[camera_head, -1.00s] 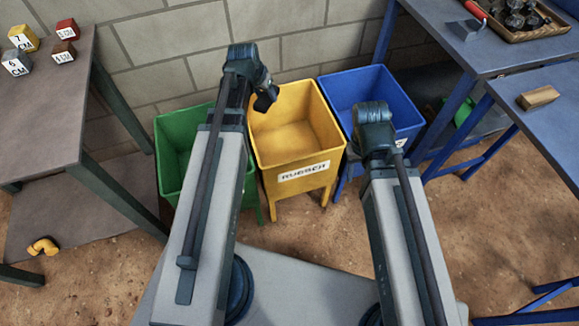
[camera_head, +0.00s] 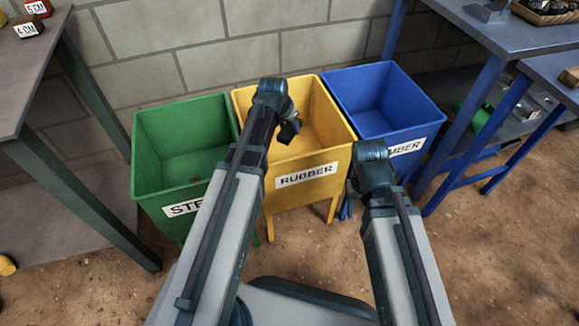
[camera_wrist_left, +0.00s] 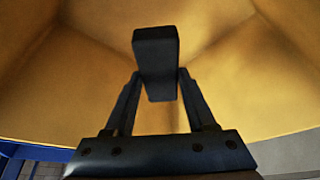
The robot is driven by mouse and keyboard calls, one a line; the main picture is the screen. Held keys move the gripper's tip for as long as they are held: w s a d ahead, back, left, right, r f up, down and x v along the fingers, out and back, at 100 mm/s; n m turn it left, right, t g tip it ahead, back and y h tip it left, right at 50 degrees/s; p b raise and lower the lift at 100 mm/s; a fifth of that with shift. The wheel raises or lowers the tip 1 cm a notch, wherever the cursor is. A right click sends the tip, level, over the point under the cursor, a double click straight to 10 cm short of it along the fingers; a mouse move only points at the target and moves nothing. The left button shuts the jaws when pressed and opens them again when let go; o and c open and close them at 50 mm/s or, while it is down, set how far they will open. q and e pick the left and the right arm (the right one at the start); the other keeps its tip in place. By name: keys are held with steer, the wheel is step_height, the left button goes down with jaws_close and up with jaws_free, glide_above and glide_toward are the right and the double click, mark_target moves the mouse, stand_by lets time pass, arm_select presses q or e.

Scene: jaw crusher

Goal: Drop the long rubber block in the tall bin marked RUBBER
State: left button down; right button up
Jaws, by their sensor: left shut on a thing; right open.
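The rubber block is a long black bar (camera_wrist_left: 157,60), gripped between the two fingers of my left gripper (camera_wrist_left: 158,90) in the left wrist view. The yellow bin (camera_head: 305,200) has a white RUBBER label and stands on legs in the middle of three bins. In the head view my left gripper (camera_head: 289,131) is over the yellow bin's opening; the block is hard to make out there. The left wrist view looks down into the yellow interior (camera_wrist_left: 60,85). My right gripper (camera_head: 352,198) shows only as a dark sliver beside its arm, in front of the blue bin; its fingers are mostly hidden.
A green bin (camera_head: 160,165) stands to the left and a blue bin (camera_head: 385,100) to the right, close beside the yellow one. A table with marked cubes (camera_head: 28,27) is at left. Blue tables (camera_head: 470,35) are at right. A block wall (camera_head: 180,50) stands behind.

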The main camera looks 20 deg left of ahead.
mark_target(283, 136)
arm_select(q)
steer(key=shift+f, duration=0.1)
step_height(283, 136, down, 10)
steer(key=b, duration=1)
steer(key=shift+f+b, duration=0.5)
steer(key=shift+b, duration=0.15)
steer(key=shift+c, duration=1.2)
jaws_free()
steer(key=shift+r, duration=0.1)
steer(key=p+v, duration=1.2)
steer(key=v, duration=0.1)
steer(key=shift+w+r, duration=0.15)
steer(key=shift+w, duration=0.1)
